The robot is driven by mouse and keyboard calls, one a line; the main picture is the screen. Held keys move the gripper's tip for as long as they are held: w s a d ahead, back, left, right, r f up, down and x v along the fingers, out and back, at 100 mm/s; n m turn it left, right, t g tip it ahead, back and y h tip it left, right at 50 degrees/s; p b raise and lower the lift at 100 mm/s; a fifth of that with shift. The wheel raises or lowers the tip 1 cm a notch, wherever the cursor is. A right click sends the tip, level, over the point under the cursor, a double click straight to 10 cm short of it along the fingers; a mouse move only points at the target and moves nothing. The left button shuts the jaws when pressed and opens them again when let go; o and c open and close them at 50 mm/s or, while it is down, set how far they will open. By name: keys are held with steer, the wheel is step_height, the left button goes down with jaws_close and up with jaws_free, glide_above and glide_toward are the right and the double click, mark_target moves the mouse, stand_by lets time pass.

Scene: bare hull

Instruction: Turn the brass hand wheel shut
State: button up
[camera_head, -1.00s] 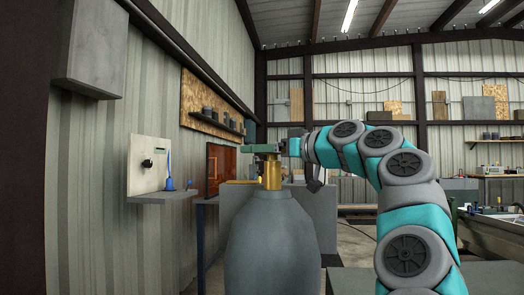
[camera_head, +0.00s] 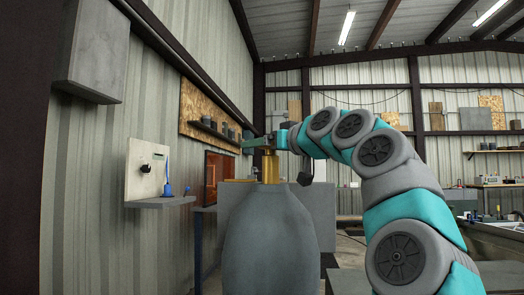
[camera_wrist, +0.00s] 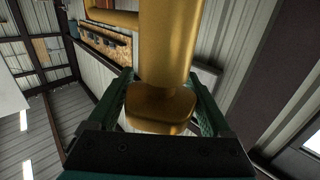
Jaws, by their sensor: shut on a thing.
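The brass valve (camera_head: 270,168) stands upright on top of a large grey cylinder (camera_head: 268,240) in the head view. My gripper (camera_head: 254,143) is at the top of the valve, its green fingers reaching left across it. In the wrist view the brass valve body (camera_wrist: 166,45) fills the upper middle, with a side pipe (camera_wrist: 112,17) to the left. My gripper (camera_wrist: 160,100) is shut on the rounded brass hand wheel (camera_wrist: 160,108), with one finger on each side. The exact finger contact is partly hidden.
A small wall shelf (camera_head: 160,202) with a panel and a blue object is to the left. A grey box (camera_head: 95,55) hangs on the upper left wall. A bench with equipment (camera_head: 495,182) stands at the far right. A grey block is behind the cylinder.

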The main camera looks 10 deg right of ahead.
steer(key=o, duration=1.2)
steer(key=shift+c, duration=0.2)
steer(key=b+v, duration=0.1)
steer(key=v, duration=0.6)
steer(key=shift+s+d, duration=0.2)
steer(key=shift+s, duration=0.15)
steer(key=shift+s, duration=0.1)
